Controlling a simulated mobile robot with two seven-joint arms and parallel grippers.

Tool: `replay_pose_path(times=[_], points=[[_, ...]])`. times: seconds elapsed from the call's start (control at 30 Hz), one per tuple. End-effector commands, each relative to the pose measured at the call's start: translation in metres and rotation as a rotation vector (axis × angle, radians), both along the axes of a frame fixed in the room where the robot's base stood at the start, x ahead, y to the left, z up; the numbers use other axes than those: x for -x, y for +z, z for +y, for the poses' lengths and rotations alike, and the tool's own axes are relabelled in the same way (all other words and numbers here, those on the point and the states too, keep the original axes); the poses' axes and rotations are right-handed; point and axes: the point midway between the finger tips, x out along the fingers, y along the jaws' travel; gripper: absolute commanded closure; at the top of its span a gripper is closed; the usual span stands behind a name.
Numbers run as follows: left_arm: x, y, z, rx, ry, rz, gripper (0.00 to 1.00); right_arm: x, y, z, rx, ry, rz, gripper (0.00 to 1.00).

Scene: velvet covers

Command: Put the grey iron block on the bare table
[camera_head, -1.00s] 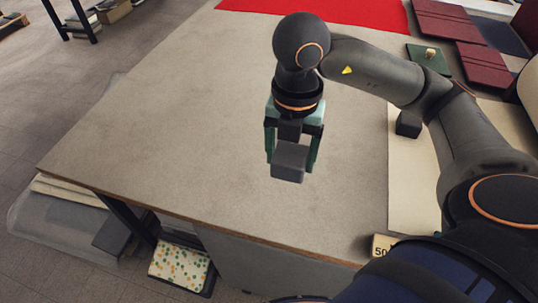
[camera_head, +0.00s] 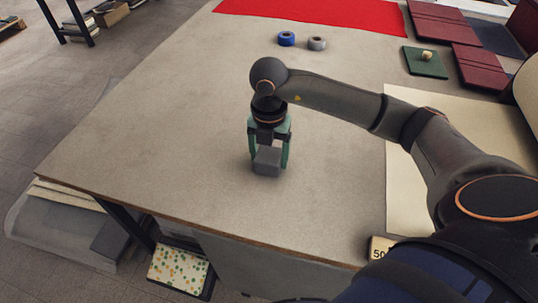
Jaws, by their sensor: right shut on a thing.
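The grey iron block (camera_head: 267,161) is between the fingers of my right gripper (camera_head: 269,158), at the middle of the bare table (camera_head: 160,150). The gripper points down and is shut on the block. The block's underside is at or very near the table top; I cannot tell whether it touches. The upper part of the block is partly hidden by the gripper. My left gripper is not in view.
A blue ring (camera_head: 286,39) and a grey ring (camera_head: 317,44) lie behind my right arm. A red cloth (camera_head: 315,14) covers the back. Dark red boards (camera_head: 482,66) and a green board (camera_head: 425,63) lie at back right. A cream sheet (camera_head: 405,195) lies at right.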

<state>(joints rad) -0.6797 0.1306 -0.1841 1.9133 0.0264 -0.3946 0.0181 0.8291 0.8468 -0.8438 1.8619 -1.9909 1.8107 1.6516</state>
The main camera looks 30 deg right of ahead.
Motion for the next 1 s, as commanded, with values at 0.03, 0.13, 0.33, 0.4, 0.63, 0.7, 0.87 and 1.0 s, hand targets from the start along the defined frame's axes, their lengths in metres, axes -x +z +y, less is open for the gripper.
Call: replay_pose_path(times=[0.03,0.13,0.33,0.4,0.63,0.7,0.87,1.0], points=[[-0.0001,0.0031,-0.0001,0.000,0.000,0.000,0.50,-0.0008,-0.0021,0.0001,-0.002,-0.001,-0.002,1.00],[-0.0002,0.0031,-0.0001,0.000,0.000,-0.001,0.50,-0.0016,-0.0062,0.0003,-0.002,-0.001,-0.007,1.00],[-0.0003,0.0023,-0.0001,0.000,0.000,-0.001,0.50,-0.0016,-0.0063,0.0004,-0.002,-0.001,-0.007,1.00],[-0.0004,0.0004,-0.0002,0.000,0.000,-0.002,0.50,-0.0016,-0.0084,0.0004,-0.002,-0.001,-0.007,1.00],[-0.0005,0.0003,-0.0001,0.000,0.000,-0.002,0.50,-0.0004,-0.0106,0.0003,-0.001,-0.001,-0.002,0.06],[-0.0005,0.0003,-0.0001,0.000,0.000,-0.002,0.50,-0.0003,-0.0106,0.0002,-0.001,-0.001,-0.002,0.00],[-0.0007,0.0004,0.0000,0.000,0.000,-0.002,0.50,-0.0003,-0.0105,0.0002,-0.001,-0.001,-0.002,0.00],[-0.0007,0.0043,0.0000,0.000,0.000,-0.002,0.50,-0.0004,-0.0059,0.0002,-0.001,-0.001,-0.003,0.00]])
